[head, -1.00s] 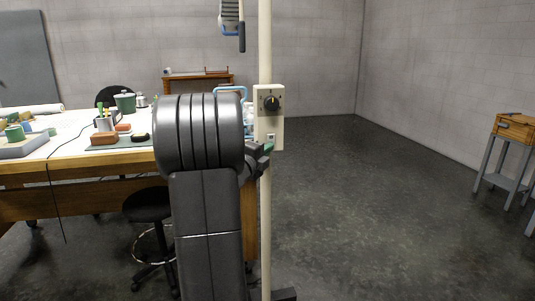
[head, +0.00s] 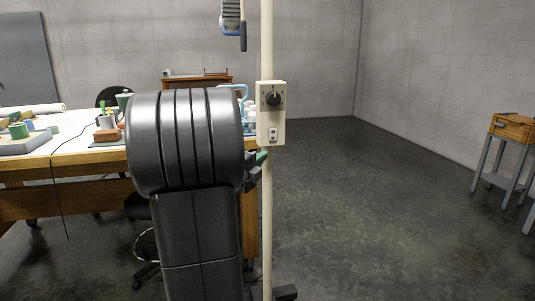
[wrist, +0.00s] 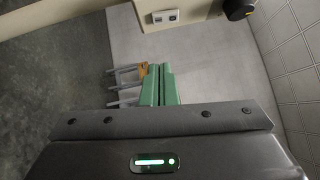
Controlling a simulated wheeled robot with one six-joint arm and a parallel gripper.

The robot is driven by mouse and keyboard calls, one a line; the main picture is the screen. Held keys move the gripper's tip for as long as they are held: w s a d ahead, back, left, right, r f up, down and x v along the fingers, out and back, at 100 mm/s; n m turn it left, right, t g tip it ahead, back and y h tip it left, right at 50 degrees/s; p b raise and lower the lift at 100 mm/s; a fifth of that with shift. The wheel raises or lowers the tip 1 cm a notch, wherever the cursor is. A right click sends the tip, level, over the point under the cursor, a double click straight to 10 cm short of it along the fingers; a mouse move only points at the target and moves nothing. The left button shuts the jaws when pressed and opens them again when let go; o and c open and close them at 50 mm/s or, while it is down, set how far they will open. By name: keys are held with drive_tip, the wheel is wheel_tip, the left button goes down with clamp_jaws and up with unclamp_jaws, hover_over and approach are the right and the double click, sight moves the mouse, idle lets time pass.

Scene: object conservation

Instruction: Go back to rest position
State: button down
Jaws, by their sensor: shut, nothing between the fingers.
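My gripper (wrist: 160,86) shows in the wrist view with its two green fingers together and nothing between them. In the head view my dark arm stands in front of the table, and only a bit of green at the gripper (head: 262,157) shows at its right edge, close to the pale pole. The control box (head: 271,113) with a black dial and a small switch is fixed to the pole (head: 267,215).
A wooden table (head: 60,165) with green pots, blocks and a paper roll stands at left, partly hidden by my arm. A black stool (head: 140,207) is below it. The floor between is clear.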

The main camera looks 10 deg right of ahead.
drive_tip(key=shift+v, duration=1.55)
drive_tip(key=shift+d, duration=0.1)
